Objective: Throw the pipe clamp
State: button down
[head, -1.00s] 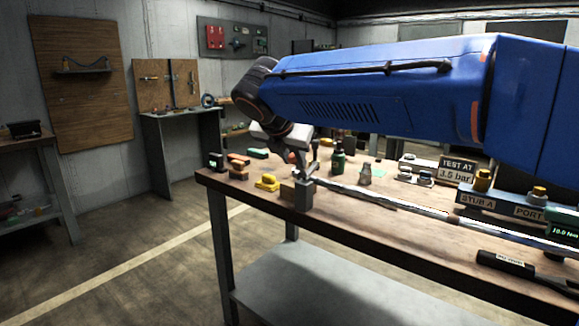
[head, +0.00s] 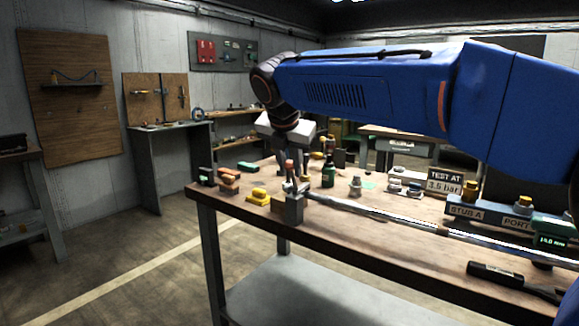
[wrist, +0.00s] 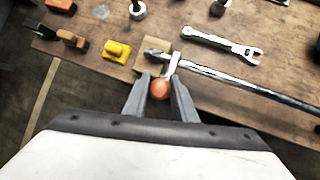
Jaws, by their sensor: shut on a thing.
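In the wrist view the clamp (wrist: 155,56) lies just beyond my fingertips. A thin lever leads from it to an orange ball knob (wrist: 160,89). My gripper (head: 296,178) is above the clamp, pointing down. In the wrist view its fingers (wrist: 161,82) are shut on the knob, one on each side. The far side of the clamp is hidden.
A yellow part (head: 258,196) sits left of the clamp. A green bottle (head: 328,174) and small fittings stand behind. A wrench (wrist: 222,42) lies beyond the pipe. A black-handled tool (head: 497,274) lies at front right. The floor left of the bench is open.

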jog(key=c, duration=1.5)
grip_release()
jog(key=shift+o, duration=0.2)
jog(key=v, duration=1.7)
jog(key=shift+s, duration=0.15)
